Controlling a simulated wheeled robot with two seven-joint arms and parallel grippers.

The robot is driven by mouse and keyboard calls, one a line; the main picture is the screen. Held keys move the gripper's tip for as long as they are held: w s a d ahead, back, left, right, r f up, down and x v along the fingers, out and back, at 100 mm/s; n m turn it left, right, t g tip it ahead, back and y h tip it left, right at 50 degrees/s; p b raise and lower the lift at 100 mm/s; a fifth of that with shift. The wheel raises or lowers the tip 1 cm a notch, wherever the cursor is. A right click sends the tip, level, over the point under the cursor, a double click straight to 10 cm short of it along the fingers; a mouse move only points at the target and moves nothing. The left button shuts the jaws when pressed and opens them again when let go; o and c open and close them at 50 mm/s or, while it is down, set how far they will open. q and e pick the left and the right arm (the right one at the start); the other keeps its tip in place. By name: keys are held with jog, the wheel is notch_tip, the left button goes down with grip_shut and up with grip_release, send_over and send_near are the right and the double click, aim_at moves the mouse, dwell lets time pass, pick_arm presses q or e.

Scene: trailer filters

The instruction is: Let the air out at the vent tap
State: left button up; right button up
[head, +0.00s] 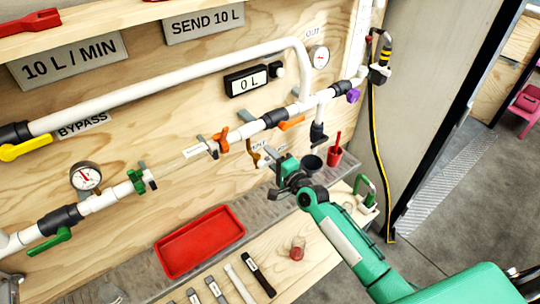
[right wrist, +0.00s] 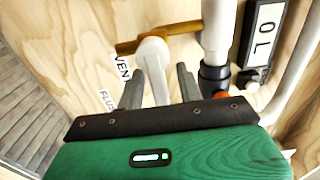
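The vent tap (head: 253,155) has an ochre lever and hangs below the white pipe run on the wooden wall, beside a partly hidden label. In the right wrist view its ochre lever (right wrist: 185,29) lies roughly crosswise over a white stem (right wrist: 153,58). A label starting "VEN" (right wrist: 122,67) is beside it. My right gripper (head: 276,178) is at the wall just below and right of the tap. Its two fingers (right wrist: 160,85) are apart, with the white stem showing between and beyond them. I cannot tell whether they touch it. My left gripper is not in view.
An orange tap (head: 292,123) and orange clamp (head: 220,140) sit on the pipe nearby. The display (head: 246,80) reads 0 L. A gauge (head: 86,177) hangs left.

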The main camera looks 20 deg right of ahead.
jog(key=shift+w, duration=0.2)
grip_shut()
